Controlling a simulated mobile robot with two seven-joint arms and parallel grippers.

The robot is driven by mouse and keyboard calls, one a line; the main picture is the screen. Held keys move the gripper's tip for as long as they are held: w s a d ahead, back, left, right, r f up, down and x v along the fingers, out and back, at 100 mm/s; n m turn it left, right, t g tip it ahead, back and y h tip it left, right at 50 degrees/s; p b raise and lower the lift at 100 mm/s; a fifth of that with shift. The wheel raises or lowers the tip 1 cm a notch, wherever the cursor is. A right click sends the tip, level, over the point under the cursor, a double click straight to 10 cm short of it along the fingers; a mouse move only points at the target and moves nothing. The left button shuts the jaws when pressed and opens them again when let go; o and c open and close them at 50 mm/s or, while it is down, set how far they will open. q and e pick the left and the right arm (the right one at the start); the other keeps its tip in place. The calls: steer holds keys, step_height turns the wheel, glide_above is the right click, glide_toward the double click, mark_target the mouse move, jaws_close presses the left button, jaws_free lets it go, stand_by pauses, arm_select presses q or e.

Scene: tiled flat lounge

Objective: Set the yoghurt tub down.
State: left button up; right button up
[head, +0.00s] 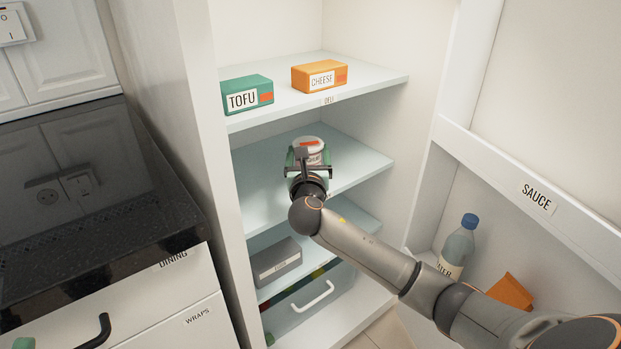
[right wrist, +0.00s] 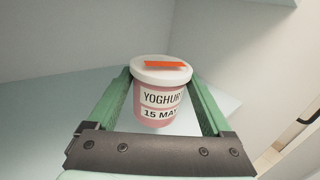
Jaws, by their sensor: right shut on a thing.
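The yoghurt tub (right wrist: 158,92) is pink with a white lid, an orange-red strip on the lid and a label reading "YOGHUR" and "15 MAY". My right gripper (right wrist: 160,98) is shut on it, with a green finger on each side, and the tub looks upright. In the head view the tub (head: 309,147) is partly hidden by my right gripper (head: 308,160), over the second shelf (head: 357,163) of the open fridge. I cannot tell whether the tub touches that shelf. My left gripper is not in view.
The top shelf, labelled "DELI", holds a green tofu box (head: 247,95) and an orange cheese box (head: 319,76). A grey box (head: 277,262) sits on the shelf below, above a drawer (head: 312,303). The open door (head: 440,190) holds a bottle (head: 458,246). The second shelf is otherwise clear.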

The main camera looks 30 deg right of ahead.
steer(key=shift+w+d+f+b, duration=0.4)
steer(key=shift+d+f, duration=0.2)
steer(key=shift+f, duration=0.15)
step_height(320, 180, down, 4)
steer(key=b, duration=0.2)
steer(key=shift+w+d+r+b, duration=0.15)
steer(key=shift+b, duration=0.15)
steer(key=shift+r, duration=0.15)
steer(key=o, duration=1.6)
steer(key=shift+c, duration=0.2)
